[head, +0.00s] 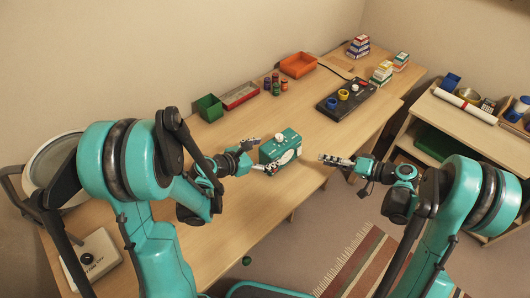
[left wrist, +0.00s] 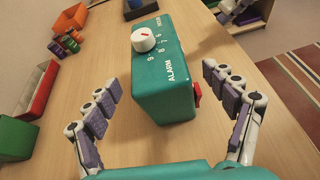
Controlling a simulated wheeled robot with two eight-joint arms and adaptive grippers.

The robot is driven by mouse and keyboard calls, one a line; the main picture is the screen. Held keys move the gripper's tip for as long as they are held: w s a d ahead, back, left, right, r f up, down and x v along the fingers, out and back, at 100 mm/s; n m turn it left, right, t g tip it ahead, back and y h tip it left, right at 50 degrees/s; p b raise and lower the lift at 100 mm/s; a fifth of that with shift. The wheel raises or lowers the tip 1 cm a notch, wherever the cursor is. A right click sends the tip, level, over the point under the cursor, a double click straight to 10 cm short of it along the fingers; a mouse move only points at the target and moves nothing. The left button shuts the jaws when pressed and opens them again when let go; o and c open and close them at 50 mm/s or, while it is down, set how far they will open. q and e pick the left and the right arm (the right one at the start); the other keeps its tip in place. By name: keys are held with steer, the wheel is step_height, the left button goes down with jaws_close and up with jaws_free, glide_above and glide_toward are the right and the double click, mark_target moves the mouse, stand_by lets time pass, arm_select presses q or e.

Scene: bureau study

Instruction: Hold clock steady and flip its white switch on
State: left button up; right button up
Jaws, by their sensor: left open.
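The teal clock (head: 283,149) stands on the desk near its front edge. In the left wrist view the clock (left wrist: 165,85) shows ALARM lettering, numbers, a white round knob (left wrist: 143,39) on top and a red part (left wrist: 197,93) on its right side. I cannot make out a separate white switch. My left gripper (head: 263,157) is open, its fingers on either side of the clock's near end; in the left wrist view a gap shows beside each finger. My right gripper (head: 337,160) is to the right of the clock, apart from it, pointing toward it; its jaw gap is unclear.
Behind the clock on the desk (head: 225,245) are a green bin (head: 209,108), a red tray (head: 240,95), small coloured cylinders (head: 272,85), an orange bin (head: 298,65) and a dark board (head: 346,100). A white box with a black knob (head: 96,256) lies at the near left. A shelf unit stands at the right.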

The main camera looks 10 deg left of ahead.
mark_target(280, 148)
arm_select(q)
steer(key=shift+a+f+n, duration=0.1)
steer(key=shift+a+n, duration=0.05)
steer(key=shift+n, duration=0.25)
steer(key=shift+w+f, duration=0.1)
steer(key=shift+w, duration=0.05)
steer(key=x, duration=0.7)
steer(key=shift+w+d, duration=0.15)
steer(key=shift+d, duration=0.1)
steer(key=c, duration=1.4)
